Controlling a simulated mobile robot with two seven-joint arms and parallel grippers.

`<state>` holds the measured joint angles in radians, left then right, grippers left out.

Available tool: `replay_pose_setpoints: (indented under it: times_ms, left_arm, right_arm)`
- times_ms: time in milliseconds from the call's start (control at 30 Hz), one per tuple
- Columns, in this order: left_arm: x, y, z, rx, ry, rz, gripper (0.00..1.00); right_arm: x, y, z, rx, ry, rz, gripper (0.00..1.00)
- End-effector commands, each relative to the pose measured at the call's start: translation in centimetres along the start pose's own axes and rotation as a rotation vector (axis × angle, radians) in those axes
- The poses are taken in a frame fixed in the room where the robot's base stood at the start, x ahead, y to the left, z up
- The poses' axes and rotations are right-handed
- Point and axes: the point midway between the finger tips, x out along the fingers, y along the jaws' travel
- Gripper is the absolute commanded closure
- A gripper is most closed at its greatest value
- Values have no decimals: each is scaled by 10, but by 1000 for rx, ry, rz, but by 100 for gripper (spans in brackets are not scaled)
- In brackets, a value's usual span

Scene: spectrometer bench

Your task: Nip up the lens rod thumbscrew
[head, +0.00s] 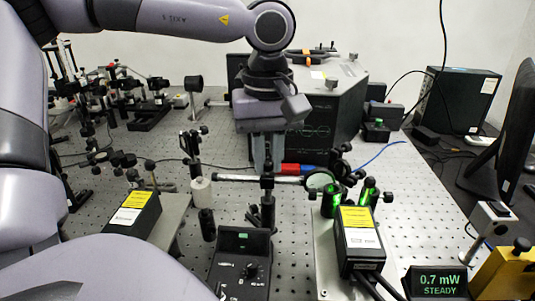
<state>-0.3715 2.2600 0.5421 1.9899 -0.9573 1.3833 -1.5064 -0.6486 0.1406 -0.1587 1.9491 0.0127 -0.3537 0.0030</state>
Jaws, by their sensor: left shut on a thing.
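My left gripper (262,163) comes down from above, its fingers pointing down, shut at the top of the clamp (267,181) on a dark post (267,211). It is shut on a small part there, which seems to be the lens rod thumbscrew; the fingers hide most of it. The pale lens rod (237,178) runs level through the clamp. A round lens (320,180) in a dark ring is at its right end. My right gripper is out of view.
A black knob box (240,262) stands in front of the post. A yellow-labelled box (359,242) is at right, another (135,213) at left. A white cylinder (201,190) stands left of the clamp. The meter display (438,283) reads 0.7 mW, STEADY. A large dark instrument (330,110) stands behind.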

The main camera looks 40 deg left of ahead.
Motion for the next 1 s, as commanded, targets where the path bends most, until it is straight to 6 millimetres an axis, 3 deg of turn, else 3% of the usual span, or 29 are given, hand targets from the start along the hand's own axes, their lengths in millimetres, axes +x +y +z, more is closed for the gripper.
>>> replay_pose_setpoints:
  times_ms: [200,233,300,667,1000]
  left_arm:
    - [-1,1,0,-1,0,3,100]
    - [-1,1,0,-1,0,3,79]
    - [-1,0,0,-1,0,3,57]
    - [-5,0,0,-2,2,1,57]
    - [-57,1,0,-3,3,5,57]
  right_arm:
    - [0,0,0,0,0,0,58]
    - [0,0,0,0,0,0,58]
    - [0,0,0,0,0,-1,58]
    - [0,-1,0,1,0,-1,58]
    - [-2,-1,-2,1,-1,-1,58]
